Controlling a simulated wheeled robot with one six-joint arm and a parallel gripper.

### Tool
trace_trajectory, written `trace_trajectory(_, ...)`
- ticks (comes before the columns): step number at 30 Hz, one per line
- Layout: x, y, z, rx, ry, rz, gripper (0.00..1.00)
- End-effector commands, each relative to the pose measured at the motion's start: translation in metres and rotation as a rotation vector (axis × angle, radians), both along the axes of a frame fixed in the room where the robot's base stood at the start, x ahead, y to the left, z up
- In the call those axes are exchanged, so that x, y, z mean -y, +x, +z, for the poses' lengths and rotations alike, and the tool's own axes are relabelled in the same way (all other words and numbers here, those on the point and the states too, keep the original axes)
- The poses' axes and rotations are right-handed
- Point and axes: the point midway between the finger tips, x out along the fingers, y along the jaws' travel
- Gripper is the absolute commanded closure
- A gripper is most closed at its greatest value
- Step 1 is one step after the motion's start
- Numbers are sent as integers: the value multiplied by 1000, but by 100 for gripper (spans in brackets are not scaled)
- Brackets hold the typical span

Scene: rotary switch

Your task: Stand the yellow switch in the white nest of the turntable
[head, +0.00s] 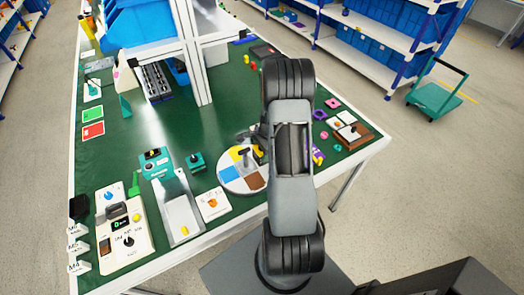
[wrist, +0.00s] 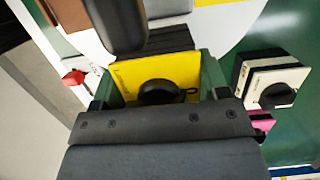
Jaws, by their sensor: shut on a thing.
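The yellow switch (wrist: 155,75), a yellow plate with a black round knob, is between the jaws of my gripper (wrist: 157,92) in the wrist view. My gripper is shut on it; the knob face is toward the wrist camera. In the head view my gripper (head: 250,137) is at the back right edge of the turntable (head: 243,188), partly hidden by my arm. The turntable is a round white disc with yellow, blue and brown fields. It also shows behind the switch in the wrist view (wrist: 215,40). I cannot make out the white nest or whether the switch touches the turntable.
A cream switch with a black knob (wrist: 272,86) is right of the held switch in the wrist view. A white frame (head: 195,60) stands behind.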

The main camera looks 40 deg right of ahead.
Motion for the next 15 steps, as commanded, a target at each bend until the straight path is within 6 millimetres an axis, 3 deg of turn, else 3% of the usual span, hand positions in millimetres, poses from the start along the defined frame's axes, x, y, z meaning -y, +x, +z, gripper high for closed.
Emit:
trace_trajectory(10,0,0,0,0,0,0,2)
trace_trajectory(15,0,0,0,0,0,0,2)
